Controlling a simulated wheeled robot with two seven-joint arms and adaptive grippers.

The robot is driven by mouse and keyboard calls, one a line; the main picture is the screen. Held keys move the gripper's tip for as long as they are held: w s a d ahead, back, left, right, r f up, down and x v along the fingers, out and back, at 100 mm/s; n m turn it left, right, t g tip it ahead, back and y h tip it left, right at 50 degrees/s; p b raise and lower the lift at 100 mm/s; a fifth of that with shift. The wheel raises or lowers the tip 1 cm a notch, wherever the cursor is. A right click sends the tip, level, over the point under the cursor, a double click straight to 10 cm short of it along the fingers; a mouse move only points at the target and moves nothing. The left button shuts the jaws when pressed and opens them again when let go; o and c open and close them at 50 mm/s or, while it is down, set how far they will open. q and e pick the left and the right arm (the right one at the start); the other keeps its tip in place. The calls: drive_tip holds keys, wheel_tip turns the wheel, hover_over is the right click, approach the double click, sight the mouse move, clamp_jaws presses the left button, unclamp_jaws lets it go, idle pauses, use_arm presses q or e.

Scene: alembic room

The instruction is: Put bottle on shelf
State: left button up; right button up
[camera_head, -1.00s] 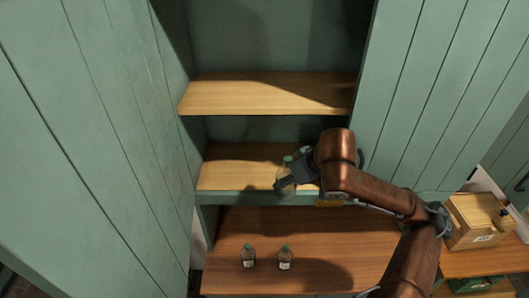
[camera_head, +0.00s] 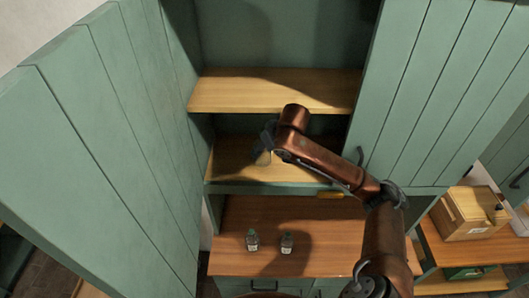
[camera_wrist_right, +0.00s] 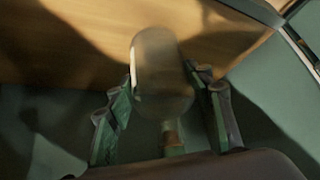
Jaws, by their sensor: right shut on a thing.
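My right gripper (camera_head: 268,143) is at the lower shelf (camera_head: 228,168) of the open green cabinet, near its middle. It is shut on a bottle (camera_wrist_right: 160,65), which is blurred in the right wrist view, its narrow neck toward the gripper and its rounded body beyond the fingers. In the head view a small part of the bottle (camera_head: 262,157) shows below the gripper, over the lower shelf; I cannot tell if it touches the board. An upper shelf (camera_head: 280,92) is bare. My left gripper is not in view.
Two small bottles (camera_head: 252,240) (camera_head: 286,243) stand on the wooden counter (camera_head: 320,225) below. Green cabinet doors (camera_head: 120,130) (camera_head: 440,90) flank the opening. A wooden box (camera_head: 468,215) stands at the right. The left part of the lower shelf is free.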

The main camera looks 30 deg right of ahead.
wheel_tip(320, 180, down, 2)
drive_tip(key=shift+s+p, duration=0.1)
drive_tip(key=shift+p, duration=0.35)
drive_tip(key=shift+f, duration=0.15)
drive_tip(key=o, duration=1.5)
drive_tip(key=shift+f, duration=0.1)
drive_tip(key=b+v, duration=0.3)
drive_tip(key=v, duration=0.9)
